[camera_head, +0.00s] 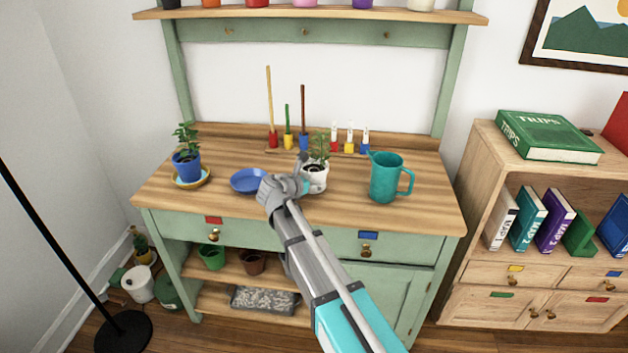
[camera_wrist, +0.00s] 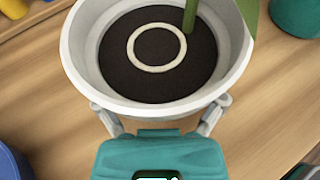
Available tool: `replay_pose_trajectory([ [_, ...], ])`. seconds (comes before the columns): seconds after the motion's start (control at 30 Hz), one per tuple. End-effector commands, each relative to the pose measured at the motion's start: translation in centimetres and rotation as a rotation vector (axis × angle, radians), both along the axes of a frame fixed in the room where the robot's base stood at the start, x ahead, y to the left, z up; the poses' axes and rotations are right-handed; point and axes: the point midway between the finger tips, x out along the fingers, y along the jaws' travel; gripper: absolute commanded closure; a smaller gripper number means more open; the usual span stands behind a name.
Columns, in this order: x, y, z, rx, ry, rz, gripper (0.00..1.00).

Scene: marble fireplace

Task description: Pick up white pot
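The white pot (camera_head: 317,183) stands upright on the wooden bench top, just right of the middle, with a green leafy plant in it. In the wrist view the white pot (camera_wrist: 82,75) fills the upper middle, showing dark soil, a pale ring and a green stem. My gripper (camera_head: 304,172) is at the pot's left front side. In the wrist view its two fingers are spread apart and reach under the rim on either side of the near wall. The fingertips are hidden by the pot, so contact does not show.
A blue plate (camera_head: 247,181) lies close left of my gripper. A teal watering jug (camera_head: 385,178) stands to the right. A blue potted plant (camera_head: 187,165) stands far left.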

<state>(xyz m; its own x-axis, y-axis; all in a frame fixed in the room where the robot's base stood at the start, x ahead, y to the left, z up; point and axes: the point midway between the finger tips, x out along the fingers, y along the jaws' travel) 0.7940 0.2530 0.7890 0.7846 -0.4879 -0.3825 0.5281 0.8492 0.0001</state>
Motion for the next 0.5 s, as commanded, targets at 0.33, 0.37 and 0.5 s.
replay_pose_trajectory([
  [0.33, -0.01, 0.02, 0.02, -0.001, 0.0, 0.0, 0.73],
  [0.37, -0.01, 0.02, 0.02, -0.001, 0.0, 0.0, 0.73],
  [0.5, 0.0, 0.03, 0.12, -0.001, 0.0, 0.0, 0.73],
])
